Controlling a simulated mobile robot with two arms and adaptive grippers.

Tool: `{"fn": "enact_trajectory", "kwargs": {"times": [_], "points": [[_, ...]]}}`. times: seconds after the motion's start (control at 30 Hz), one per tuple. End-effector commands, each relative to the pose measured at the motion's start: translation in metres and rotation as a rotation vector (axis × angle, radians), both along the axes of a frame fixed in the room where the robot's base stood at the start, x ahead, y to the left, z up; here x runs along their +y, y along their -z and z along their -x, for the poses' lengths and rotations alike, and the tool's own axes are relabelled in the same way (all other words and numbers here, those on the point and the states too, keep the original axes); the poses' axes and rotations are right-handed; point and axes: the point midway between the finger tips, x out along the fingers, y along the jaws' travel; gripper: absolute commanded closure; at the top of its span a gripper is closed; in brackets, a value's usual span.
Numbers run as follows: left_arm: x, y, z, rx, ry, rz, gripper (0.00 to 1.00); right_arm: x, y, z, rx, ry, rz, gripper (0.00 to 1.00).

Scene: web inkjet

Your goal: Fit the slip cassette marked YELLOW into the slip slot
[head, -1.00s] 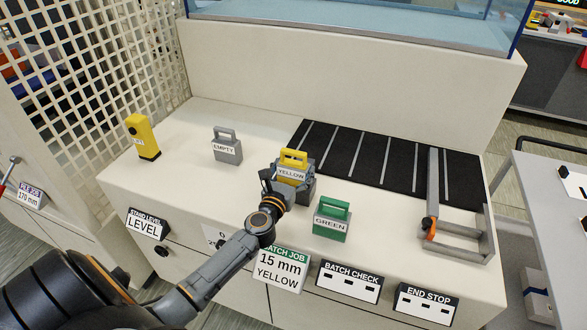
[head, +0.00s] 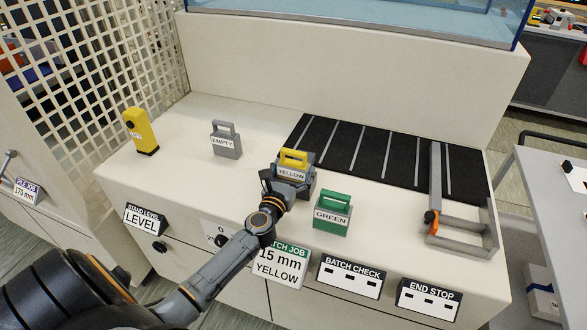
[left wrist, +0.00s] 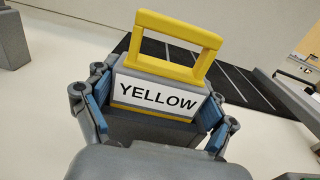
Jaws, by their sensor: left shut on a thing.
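The slip cassette marked YELLOW (head: 291,172) is grey with a yellow handle and a white label. It is upright in my left gripper (head: 287,184), which is shut on it. In the left wrist view the blue finger pads flank the cassette (left wrist: 158,95), with the handle above them. A dark grey block (head: 307,184), which looks like the slip slot, is around or just behind the cassette's lower part. The gripper hides the cassette's lower end, so I cannot tell how deep it sits. My right gripper is out of view.
A green cassette marked GREEN (head: 333,215) stands close on the right. A grey cassette marked EMPTY (head: 225,140) and a yellow device (head: 141,131) stand to the left. A black striped mat (head: 345,150) and a grey metal frame (head: 462,235) are on the right.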

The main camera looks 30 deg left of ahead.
Motion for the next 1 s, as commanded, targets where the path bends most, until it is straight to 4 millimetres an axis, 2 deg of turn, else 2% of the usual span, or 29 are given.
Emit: {"fn": "enact_trajectory", "kwargs": {"times": [0.37,0.4,0.43,0.83,1.0], "points": [[0.000,0.009,0.000,-0.002,0.000,0.000,0.60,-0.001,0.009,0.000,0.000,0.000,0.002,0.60],[0.000,0.008,0.000,-0.002,0.000,0.000,0.08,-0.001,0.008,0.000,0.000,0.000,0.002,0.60],[0.000,0.008,0.000,-0.002,0.000,0.000,0.02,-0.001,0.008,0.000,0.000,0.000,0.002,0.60],[0.000,0.010,0.002,0.002,0.000,0.000,0.00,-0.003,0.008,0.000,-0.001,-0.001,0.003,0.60],[-0.004,0.011,0.019,0.004,0.000,0.002,0.00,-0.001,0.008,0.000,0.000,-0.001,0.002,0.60]]}}
